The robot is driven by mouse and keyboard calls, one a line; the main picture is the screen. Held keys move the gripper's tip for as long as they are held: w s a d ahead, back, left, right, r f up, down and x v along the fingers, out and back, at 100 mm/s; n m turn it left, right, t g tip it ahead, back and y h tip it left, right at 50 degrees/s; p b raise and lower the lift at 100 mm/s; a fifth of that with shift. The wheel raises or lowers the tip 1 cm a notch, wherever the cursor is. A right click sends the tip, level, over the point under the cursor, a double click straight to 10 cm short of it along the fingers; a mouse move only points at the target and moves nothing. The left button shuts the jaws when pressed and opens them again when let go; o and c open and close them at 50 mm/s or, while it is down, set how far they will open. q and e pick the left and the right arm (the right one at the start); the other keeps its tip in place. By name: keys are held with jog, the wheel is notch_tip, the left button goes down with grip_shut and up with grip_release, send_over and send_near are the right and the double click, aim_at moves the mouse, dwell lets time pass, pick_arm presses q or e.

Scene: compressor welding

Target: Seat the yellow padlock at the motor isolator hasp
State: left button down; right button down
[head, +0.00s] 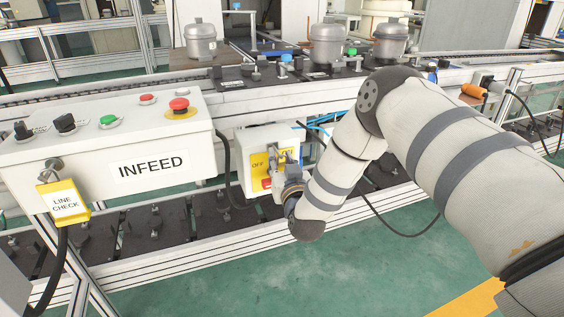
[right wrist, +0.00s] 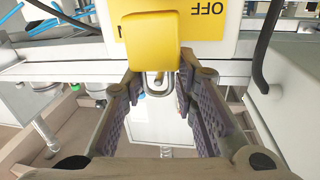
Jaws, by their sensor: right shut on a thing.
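The yellow padlock (right wrist: 150,42) is at the top middle of the right wrist view, its grey metal shackle (right wrist: 155,84) towards me. My right gripper (right wrist: 157,80) is shut on the padlock, with a fingertip on either side near the shackle. Behind the padlock is the yellow OFF plate (right wrist: 207,28) of the isolator, upside down in this view. In the head view my right gripper (head: 288,166) is in front of the white isolator box (head: 245,142) and its yellow plate (head: 258,163). The hasp cannot be made out clearly, nor whether the shackle is through it. My left gripper is out of view.
The white INFEED box (head: 150,135) stands left of the isolator, with buttons on top and a yellow LINE CHECK tag (head: 65,203) on its front. A black cable (head: 224,160) hangs between the boxes. Grey compressors (head: 328,45) stand on the line behind. Green floor is open in front.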

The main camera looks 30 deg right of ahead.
jog(key=shift+x, duration=0.8)
jog(key=shift+w+a, duration=0.1)
jog(key=shift+w, duration=0.05)
jog(key=shift+r, duration=0.15)
jog(key=c, duration=1.2)
grip_release()
jog(key=shift+a, duration=0.1)
jog(key=v, duration=1.2)
